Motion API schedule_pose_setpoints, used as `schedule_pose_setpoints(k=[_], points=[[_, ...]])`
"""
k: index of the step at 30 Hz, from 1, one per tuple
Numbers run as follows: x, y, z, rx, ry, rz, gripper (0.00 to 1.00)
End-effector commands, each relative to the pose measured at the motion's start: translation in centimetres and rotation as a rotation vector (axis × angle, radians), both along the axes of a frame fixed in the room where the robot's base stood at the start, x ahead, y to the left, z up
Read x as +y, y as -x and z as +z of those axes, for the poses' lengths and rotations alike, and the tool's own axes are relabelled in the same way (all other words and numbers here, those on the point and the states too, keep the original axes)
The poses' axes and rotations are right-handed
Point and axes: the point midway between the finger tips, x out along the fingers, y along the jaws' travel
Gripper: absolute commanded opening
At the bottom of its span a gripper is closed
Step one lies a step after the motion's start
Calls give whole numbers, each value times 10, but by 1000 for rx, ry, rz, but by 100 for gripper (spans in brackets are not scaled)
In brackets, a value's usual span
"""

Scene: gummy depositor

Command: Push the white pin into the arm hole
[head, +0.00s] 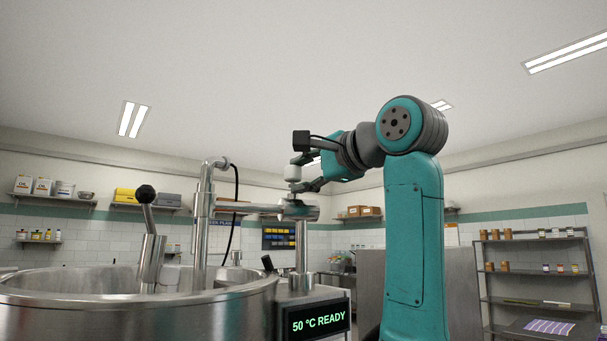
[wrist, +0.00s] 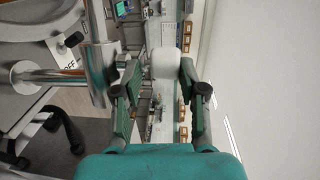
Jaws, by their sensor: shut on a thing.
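The white pin (head: 292,173) is held between the two fingers of my gripper (head: 297,174) in the head view. In the wrist view the white pin (wrist: 166,63) shows as a pale block between the fingertips of my gripper (wrist: 163,70). The steel arm (head: 255,208) reaches right from the upright pipe over the kettle. Its round end (head: 299,211) lies just below the pin and the lower finger. The arm hole itself is not visible. I cannot tell whether the pin's lower end touches or enters it.
A large steel kettle (head: 120,310) with a black-knobbed lever (head: 146,195) fills the lower left. A steel post (head: 302,247) stands under the arm's end. The display (head: 318,319) reads "50 °C READY". A shelf rack (head: 535,270) stands right.

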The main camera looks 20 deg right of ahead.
Motion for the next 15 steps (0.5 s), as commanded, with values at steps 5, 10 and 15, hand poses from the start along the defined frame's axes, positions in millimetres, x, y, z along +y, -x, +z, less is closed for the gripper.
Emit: schedule_pose_setpoints(k=[5,10,15], points=[[0,0,0,0,0,-1,0],[0,-1,-1,0,-1,-1,0],[0,-1,-5,1,-1,-1,0]])
